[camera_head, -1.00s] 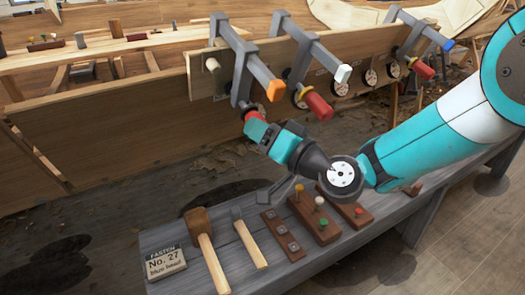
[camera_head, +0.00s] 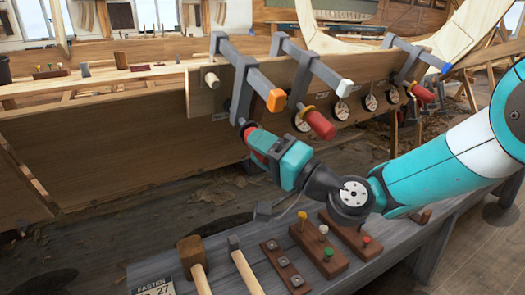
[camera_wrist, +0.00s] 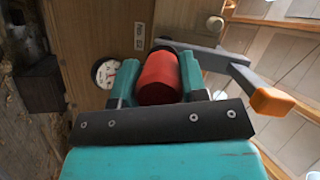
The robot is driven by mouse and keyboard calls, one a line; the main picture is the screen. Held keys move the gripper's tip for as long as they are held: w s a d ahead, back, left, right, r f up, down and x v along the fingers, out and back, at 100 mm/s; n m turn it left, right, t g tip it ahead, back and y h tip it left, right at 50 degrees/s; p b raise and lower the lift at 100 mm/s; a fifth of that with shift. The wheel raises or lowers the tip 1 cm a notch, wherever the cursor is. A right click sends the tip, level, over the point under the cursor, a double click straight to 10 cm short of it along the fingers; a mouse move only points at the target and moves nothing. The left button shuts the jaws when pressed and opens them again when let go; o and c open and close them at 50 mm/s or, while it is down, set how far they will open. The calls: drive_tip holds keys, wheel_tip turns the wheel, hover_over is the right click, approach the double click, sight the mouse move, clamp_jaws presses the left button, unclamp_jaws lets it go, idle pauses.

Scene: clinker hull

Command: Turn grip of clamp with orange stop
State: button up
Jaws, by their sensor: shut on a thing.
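The clamp with the orange stop (camera_head: 276,100) is the leftmost of three grey clamps on the hull plank. Its orange stop also shows at the right in the wrist view (camera_wrist: 271,101). My gripper (camera_wrist: 158,82) is shut on the clamp's red grip (camera_wrist: 159,78), with one teal finger on each side of it. In the head view my gripper (camera_head: 262,145) reaches up to the grip from the lower right and hides most of it.
The white-stop clamp (camera_head: 344,88) with a red grip (camera_head: 320,124) is close to the right. The blue-stop clamp (camera_head: 446,68) is farther right. Below is a bench (camera_head: 222,268) with a mallet (camera_head: 193,258), a chisel (camera_head: 243,268) and peg blocks (camera_head: 319,246).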

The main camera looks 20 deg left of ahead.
drive_tip(key=shift+f, duration=0.15)
drive_tip(key=o, duration=0.9)
drive_tip(key=shift+b+v, duration=8.65)
drive_tip(key=shift+b, duration=0.65)
